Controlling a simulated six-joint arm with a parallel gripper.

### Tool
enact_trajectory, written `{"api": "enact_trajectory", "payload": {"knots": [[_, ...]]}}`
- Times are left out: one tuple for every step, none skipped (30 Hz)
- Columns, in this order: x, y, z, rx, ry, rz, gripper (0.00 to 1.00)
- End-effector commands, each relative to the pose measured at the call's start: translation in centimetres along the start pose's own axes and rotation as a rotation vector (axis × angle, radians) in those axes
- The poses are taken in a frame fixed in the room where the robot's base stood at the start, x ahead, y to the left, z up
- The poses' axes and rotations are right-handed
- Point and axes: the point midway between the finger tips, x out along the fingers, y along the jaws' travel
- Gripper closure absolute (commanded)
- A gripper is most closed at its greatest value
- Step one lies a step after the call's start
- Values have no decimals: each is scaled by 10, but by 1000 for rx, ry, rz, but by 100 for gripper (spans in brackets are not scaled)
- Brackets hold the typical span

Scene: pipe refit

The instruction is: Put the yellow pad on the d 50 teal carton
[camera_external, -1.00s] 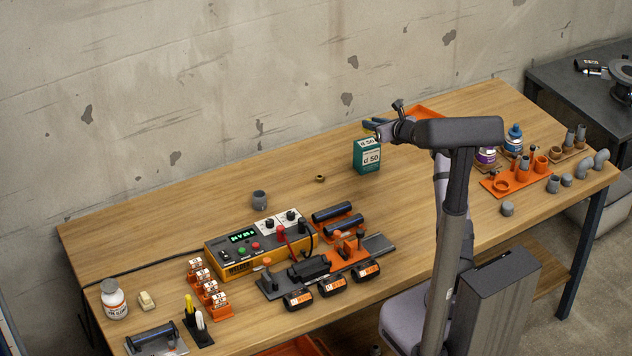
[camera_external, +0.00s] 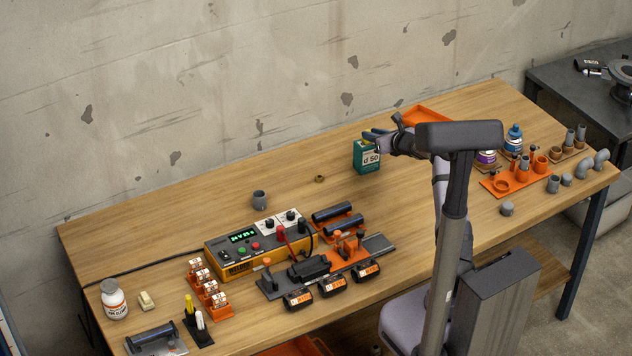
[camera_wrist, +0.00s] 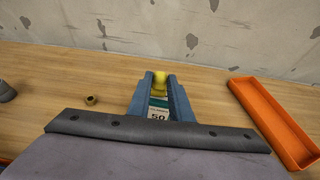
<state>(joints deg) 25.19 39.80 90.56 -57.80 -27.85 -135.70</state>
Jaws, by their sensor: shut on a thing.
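The teal carton (camera_external: 366,158) marked "d 50" stands upright on the wooden bench near the wall; part of it also shows between the jaws in the wrist view (camera_wrist: 158,115). My gripper (camera_external: 371,138) is at the top of the carton. In the wrist view my gripper (camera_wrist: 161,80) is shut on the yellow pad (camera_wrist: 160,83), which sits between the blue fingertips. The pad is low over the carton's top. I cannot tell whether the pad touches the carton.
An orange tray (camera_wrist: 280,122) lies to the right of the carton. A small brass ring (camera_external: 320,179) and a grey fitting (camera_external: 260,200) stand to the left. Bare bench surrounds the carton. A power unit (camera_external: 258,246) stands nearer the front.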

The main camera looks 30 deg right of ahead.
Motion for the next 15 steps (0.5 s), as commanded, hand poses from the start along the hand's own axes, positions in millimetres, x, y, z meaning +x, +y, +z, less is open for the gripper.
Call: {"api": "enact_trajectory", "payload": {"knots": [[1,0,-2,0,-1,0,100],[0,0,-1,0,-1,0,74],[0,0,0,0,-1,0,65],[0,0,0,0,-1,0,63],[0,0,0,0,0,0,63],[0,0,0,0,0,0,63],[0,0,0,0,0,0,63],[0,0,0,0,0,0,63],[0,0,0,0,0,0,63],[0,0,0,0,0,0,63],[0,0,0,0,0,0,63],[0,0,0,0,0,0,63],[0,0,0,0,0,0,63],[0,0,1,0,0,0,63],[0,0,2,0,0,0,63]]}}
